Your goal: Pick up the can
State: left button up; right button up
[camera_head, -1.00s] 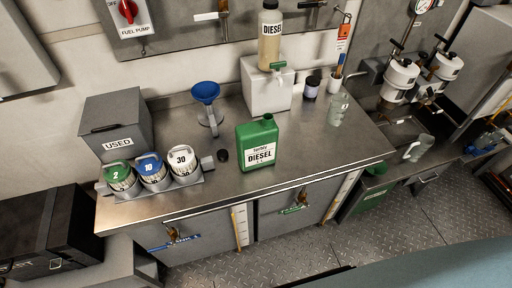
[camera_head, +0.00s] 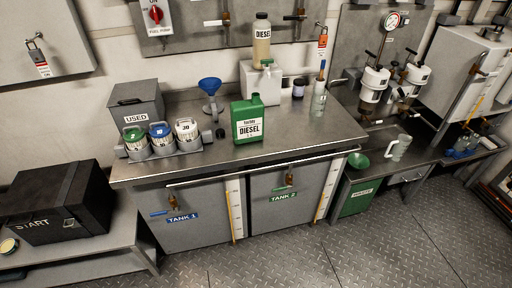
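The green diesel can (camera_head: 248,120) stands upright on the metal bench (camera_head: 295,128). It has a white label reading DIESEL and a short green spout on top. A small dark round cap (camera_head: 220,133) lies on the bench just left of it. Neither of my grippers shows in the head view, and nothing touches the can.
Left of the can are several numbered cups in a rack (camera_head: 163,150), a grey USED box (camera_head: 138,103) and a blue funnel (camera_head: 210,88). Behind it, a diesel bottle (camera_head: 262,42) tops a white block (camera_head: 257,88). The metal floor (camera_head: 300,262) in front is clear.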

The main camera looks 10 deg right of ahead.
aim_at(247, 115)
jog(key=z, duration=1.15)
jog(key=i, duration=0.85)
jog(key=u, duration=0.25)
